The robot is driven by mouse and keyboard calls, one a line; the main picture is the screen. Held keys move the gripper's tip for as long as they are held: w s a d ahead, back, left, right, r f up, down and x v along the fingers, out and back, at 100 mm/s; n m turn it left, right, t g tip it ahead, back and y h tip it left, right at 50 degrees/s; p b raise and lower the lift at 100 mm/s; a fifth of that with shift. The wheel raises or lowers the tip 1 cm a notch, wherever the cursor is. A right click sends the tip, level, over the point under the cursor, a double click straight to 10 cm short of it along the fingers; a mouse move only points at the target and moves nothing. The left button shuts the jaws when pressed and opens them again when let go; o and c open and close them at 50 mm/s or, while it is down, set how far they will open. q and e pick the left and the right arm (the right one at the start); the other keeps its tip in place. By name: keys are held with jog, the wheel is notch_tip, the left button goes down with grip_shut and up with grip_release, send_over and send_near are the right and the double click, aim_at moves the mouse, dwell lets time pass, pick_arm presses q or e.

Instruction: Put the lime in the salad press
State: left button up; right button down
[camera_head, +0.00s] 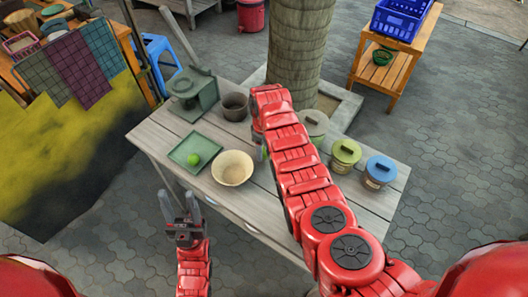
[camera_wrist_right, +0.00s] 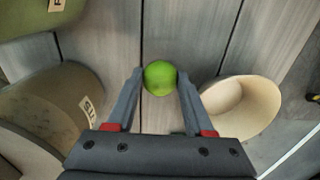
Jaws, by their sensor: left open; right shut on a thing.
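A round bright green lime (camera_wrist_right: 160,77) is between the two fingers of my right gripper (camera_wrist_right: 160,84), which is shut on it, in the right wrist view. In the head view my right arm hides most of this gripper; a sliver of green shows beside the arm. Another green lime (camera_head: 193,159) lies on a square green tray (camera_head: 183,150). A dark green device with a long handle (camera_head: 193,91), which looks like the salad press, stands at the table's back left corner. My left gripper (camera_head: 179,197) is open and empty, off the table's front left edge.
A cream bowl (camera_head: 233,168) stands right of the tray and shows beside the lime in the wrist view (camera_wrist_right: 243,106). A dark pot (camera_head: 235,106) stands behind it. Lidded jars, one green-lidded (camera_head: 345,154) and one blue-lidded (camera_head: 379,172), stand at the right. A tree trunk (camera_head: 307,45) rises behind.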

jog(key=shift+s+f, duration=0.1)
jog(key=shift+f, duration=0.8)
jog(key=shift+f, duration=0.15)
jog(key=shift+c, duration=1.4)
grip_release()
